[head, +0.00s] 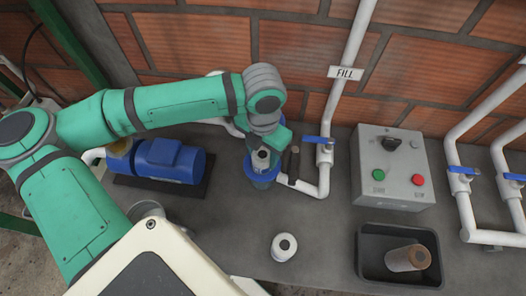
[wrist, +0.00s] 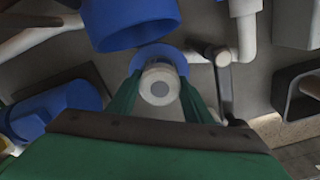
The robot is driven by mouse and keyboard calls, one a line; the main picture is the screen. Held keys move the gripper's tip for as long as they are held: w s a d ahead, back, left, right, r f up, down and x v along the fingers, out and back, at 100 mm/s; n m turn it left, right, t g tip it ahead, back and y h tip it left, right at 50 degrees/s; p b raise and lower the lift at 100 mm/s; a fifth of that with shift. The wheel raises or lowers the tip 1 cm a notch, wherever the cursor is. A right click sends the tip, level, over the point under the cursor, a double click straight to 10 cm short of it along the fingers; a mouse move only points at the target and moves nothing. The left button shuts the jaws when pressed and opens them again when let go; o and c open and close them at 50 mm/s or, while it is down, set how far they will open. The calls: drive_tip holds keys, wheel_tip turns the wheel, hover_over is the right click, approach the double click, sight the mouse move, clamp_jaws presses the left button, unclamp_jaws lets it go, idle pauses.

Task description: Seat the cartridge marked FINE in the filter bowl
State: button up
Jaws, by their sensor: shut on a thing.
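My gripper (wrist: 160,90) is shut on a pale cartridge (wrist: 160,72), its green fingers on either side of it. In the head view this cartridge (head: 262,160) stands roughly upright at the blue filter bowl (head: 262,181), with the bowl's rim around its lower part. I cannot tell how deep it sits or whether it touches the bowl. Blue of the bowl (wrist: 178,54) shows behind the cartridge in the wrist view. No marking on the held cartridge is readable. Another white cartridge (head: 284,247) stands on the bench; its marking is not readable either.
A large blue cylinder (wrist: 130,22) is close above the bowl in the wrist view. A dark upright handle (head: 294,163) and the white FILL pipe (head: 324,180) stand close right of the bowl. A blue pump (head: 170,160) is left. A black tray (head: 372,270) holds a brown cartridge (head: 408,258).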

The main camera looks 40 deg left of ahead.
drive_tip(key=o, duration=1.1)
drive_tip(key=shift+o, duration=1.3)
drive_tip(key=shift+s, duration=0.15)
wheel_tip(320, 180, up, 13)
drive_tip(key=shift+r, duration=0.15)
